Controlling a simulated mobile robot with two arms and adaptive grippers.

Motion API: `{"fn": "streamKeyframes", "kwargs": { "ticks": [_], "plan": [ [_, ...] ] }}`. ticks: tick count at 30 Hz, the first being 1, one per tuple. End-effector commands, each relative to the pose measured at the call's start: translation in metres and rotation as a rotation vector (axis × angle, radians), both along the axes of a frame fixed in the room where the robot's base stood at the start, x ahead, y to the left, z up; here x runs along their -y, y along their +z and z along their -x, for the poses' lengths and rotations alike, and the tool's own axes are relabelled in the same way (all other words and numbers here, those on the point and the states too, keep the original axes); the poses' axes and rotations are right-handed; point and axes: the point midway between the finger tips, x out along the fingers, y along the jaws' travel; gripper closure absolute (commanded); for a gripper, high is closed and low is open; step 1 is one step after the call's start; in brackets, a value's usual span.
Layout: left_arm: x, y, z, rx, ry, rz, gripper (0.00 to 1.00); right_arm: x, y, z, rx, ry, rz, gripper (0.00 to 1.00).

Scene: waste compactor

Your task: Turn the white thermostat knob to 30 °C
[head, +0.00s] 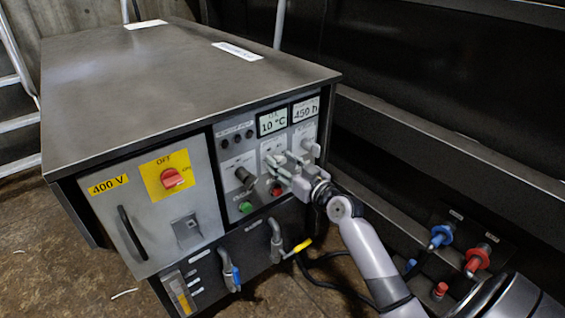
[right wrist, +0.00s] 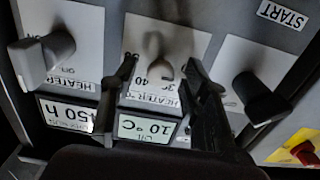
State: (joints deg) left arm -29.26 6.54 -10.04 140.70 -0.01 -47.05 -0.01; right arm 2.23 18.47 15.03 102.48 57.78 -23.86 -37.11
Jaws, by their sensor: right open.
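The white thermostat knob (right wrist: 162,70) sits on the middle white plate of the panel, marked HEATER with scale numbers, upside down in the right wrist view. The display by it (right wrist: 147,128) reads 10 °C; it also shows in the head view (head: 272,121). My right gripper (head: 284,170) is at the panel front, below this display, and hides the knob in the head view. In the right wrist view its two dark fingers (right wrist: 161,78) are open, one on each side of the knob. Whether they touch it I cannot tell. My left gripper is out of view.
A black knob (right wrist: 258,97) and a light heater switch (right wrist: 42,58) flank the thermostat. Green (head: 245,207) and red (head: 276,190) buttons sit below. A red main switch (head: 172,178) is on the left door. Blue (head: 440,236) and red (head: 477,260) valves stand right of my arm.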

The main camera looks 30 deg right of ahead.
Motion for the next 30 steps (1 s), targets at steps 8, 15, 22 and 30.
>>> {"fn": "streamKeyframes", "kwargs": {
  "ticks": [8,15,22,30],
  "plan": [
    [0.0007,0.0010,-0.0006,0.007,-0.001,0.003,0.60,-0.0003,0.0001,-0.0029,0.000,0.000,0.000,0.58],
    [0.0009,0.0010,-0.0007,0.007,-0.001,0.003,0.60,-0.0002,0.0002,-0.0027,0.000,0.000,0.000,0.70],
    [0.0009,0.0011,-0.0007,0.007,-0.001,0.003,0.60,-0.0001,0.0003,-0.0026,0.000,0.000,0.000,0.86],
    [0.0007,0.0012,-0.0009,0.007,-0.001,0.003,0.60,-0.0002,0.0002,-0.0026,0.000,0.000,0.000,1.00]
  ]
}}
